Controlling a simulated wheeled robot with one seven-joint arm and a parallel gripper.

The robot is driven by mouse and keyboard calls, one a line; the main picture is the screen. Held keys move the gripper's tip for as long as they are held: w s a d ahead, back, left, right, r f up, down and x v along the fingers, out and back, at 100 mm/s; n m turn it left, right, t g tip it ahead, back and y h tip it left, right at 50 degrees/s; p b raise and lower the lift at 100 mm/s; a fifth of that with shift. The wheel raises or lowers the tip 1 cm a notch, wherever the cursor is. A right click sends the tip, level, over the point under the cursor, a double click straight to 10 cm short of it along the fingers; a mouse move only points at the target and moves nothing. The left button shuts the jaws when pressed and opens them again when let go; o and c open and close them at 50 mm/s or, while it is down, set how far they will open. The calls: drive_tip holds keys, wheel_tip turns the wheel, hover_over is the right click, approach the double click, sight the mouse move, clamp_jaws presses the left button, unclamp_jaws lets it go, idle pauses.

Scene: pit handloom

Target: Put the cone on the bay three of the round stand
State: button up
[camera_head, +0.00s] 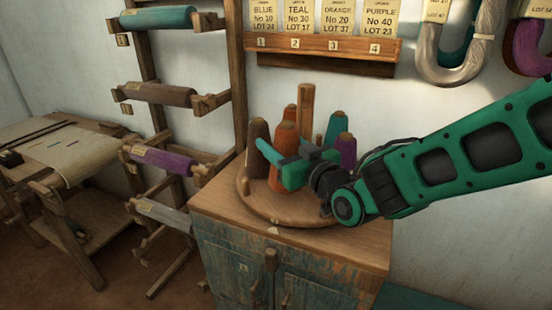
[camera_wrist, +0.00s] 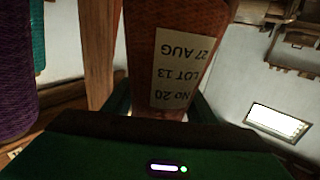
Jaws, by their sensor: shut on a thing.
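My gripper (camera_head: 283,166) is shut on an orange cone (camera_head: 285,143), at the round stand (camera_head: 262,211) on a cabinet. The stand also bears a dark brown cone (camera_head: 257,150), a teal cone (camera_head: 337,124) and a purple cone (camera_head: 346,152) around a wooden post (camera_head: 305,112). The bay numbers are not readable.
The cabinet top (camera_head: 345,245) is clear in front of the stand. A wooden rack (camera_head: 237,75) with wound rolls stands to the left. A card rail (camera_head: 325,47) numbered 1 to 4 hangs on the wall above; its third card reads ORANGE No 20.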

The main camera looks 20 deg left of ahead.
drive_tip(key=shift+w+f, duration=0.15)
drive_tip(key=shift+f, duration=1.95)
drive_tip(key=o, duration=1.2)
